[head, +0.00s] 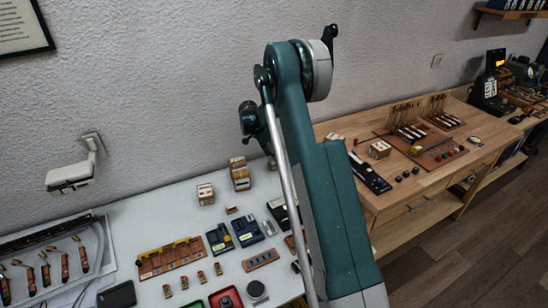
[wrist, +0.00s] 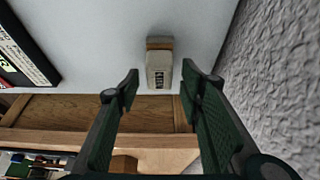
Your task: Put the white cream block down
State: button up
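A cream-white block (wrist: 159,68) with a brown wood-coloured end and a small dark label shows in the wrist view, on or just above a pale surface. My gripper (wrist: 158,75) has its two dark green fingers spread, one on each side of the block's near part. A gap shows between the block and each finger. Whether the block rests fully on the surface is hard to tell. In the head view my arm hides the gripper, and I cannot pick out this block for sure.
Similar blocks (head: 205,193) stand on the white bench (head: 140,214). A wooden bench (head: 400,198) adjoins on the right. In the wrist view a black case (wrist: 24,52) lies left, and the rough wall (wrist: 277,70) is close on the right. Pale surface around the block is clear.

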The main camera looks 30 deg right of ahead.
jog(key=p+v, duration=0.1)
jog(key=v, duration=0.9)
jog(key=shift+r, duration=0.1)
dwell(0.4)
jog(key=s+a+r+n+t+y, duration=0.1)
jog(key=s+a+r+n+t, duration=0.1)
jog(key=s+a+r+n, duration=0.7)
jog(key=s+a+r+t+y, duration=0.15)
jog(key=s+a+r, duration=0.25)
jog(key=s+r, duration=1.05)
jog(key=s+a+f+n+t, duration=0.1)
jog(key=s+a+n, duration=0.2)
jog(key=s, duration=0.7)
jog(key=s+a+f+n+t+y, duration=0.1)
jog(key=s+a+n, duration=0.2)
jog(key=s, duration=0.7)
jog(key=s+a+f+n+t+y, duration=0.1)
jog(key=s+a+n, duration=0.2)
jog(key=s, duration=0.7)
jog(key=shift+s+a+f+t, duration=0.25)
jog(key=shift+s+a+t, duration=0.1)
jog(key=shift+a, duration=0.8)
